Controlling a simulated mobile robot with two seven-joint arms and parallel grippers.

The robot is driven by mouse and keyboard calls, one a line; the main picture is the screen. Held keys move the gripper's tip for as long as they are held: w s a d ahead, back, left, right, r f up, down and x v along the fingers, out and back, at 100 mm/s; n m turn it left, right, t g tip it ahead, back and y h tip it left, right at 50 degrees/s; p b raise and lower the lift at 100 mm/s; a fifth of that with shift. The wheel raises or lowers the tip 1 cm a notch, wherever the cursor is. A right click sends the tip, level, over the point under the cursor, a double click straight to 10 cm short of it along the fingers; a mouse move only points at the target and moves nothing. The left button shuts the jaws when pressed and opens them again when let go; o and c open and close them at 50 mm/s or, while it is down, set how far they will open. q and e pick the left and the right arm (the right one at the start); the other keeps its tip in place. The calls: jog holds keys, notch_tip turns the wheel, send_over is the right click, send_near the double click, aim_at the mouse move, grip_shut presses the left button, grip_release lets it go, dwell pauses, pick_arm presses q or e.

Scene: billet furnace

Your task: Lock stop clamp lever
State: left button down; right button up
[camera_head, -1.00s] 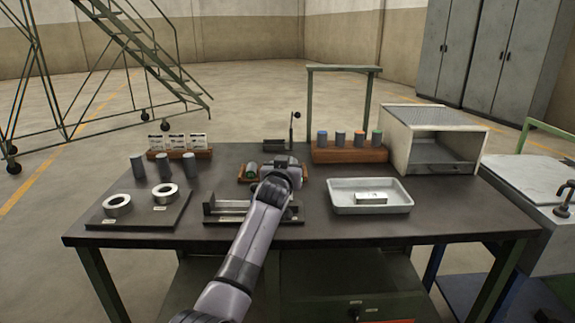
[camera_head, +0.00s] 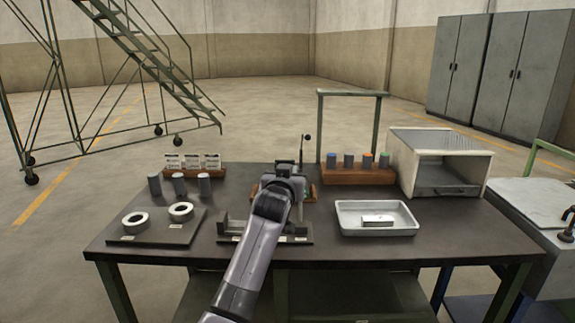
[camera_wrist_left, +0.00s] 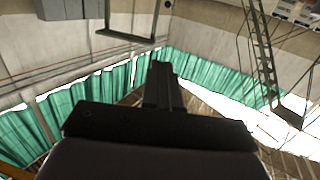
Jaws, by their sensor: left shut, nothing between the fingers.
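A thin upright lever (camera_head: 306,141) with a dark ball stands at the back middle of the table in the head view. I take it for the stop clamp lever. Its foot is partly hidden behind my left arm. My left gripper (camera_wrist_left: 161,72) is shut and empty, seen from behind in the left wrist view. In the head view it is mostly hidden by my wrist, just in front of and left of the lever. I cannot tell whether it touches the lever. A grey fixture (camera_head: 232,228) lies partly under my forearm. My right gripper is not in view.
A white tray (camera_head: 345,222) holding a metal block sits right of my arm. A wooden rack (camera_head: 345,177) with several capped cylinders stands behind it, beside a grey box oven (camera_head: 402,160). Two metal rings lie on a dark plate (camera_head: 150,238) at left, near several grey cylinders.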

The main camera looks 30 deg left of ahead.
pick_arm(q)
jog(key=shift+s+d+r, duration=0.2)
jog(key=shift+s+r, duration=0.55)
jog(key=shift+r, duration=0.05)
jog(key=shift+s+d+r, duration=0.2)
jog(key=shift+s+r, duration=0.55)
jog(key=shift+r, duration=0.05)
jog(key=s+d+f+m+g+h, duration=0.1)
jog(key=s+d+f, duration=0.25)
jog(key=f, duration=0.45)
jog(key=s+d+f+m+h, duration=0.2)
jog(key=s+f, duration=0.2)
jog(key=f, duration=0.3)
jog(key=s+d+f+m+g+h, duration=0.15)
jog(key=s+f, duration=0.25)
jog(key=f, duration=0.4)
jog(key=s+d+f+g+h, duration=0.1)
jog(key=s+d+f, duration=0.2)
jog(key=s+f, duration=0.2)
jog(key=s+d+f+m+g+h, duration=0.1)
jog(key=s+d+f, duration=0.2)
jog(key=s, duration=0.7)
jog(key=s+d+f+m+g+h, duration=0.1)
jog(key=s+d+f, duration=0.2)
jog(key=s+f, duration=0.3)
jog(key=shift+s+d+f, duration=0.3)
jog(key=shift+s+d, duration=0.1)
jog(key=shift+s, duration=0.7)
jog(key=shift+h, duration=0.25)
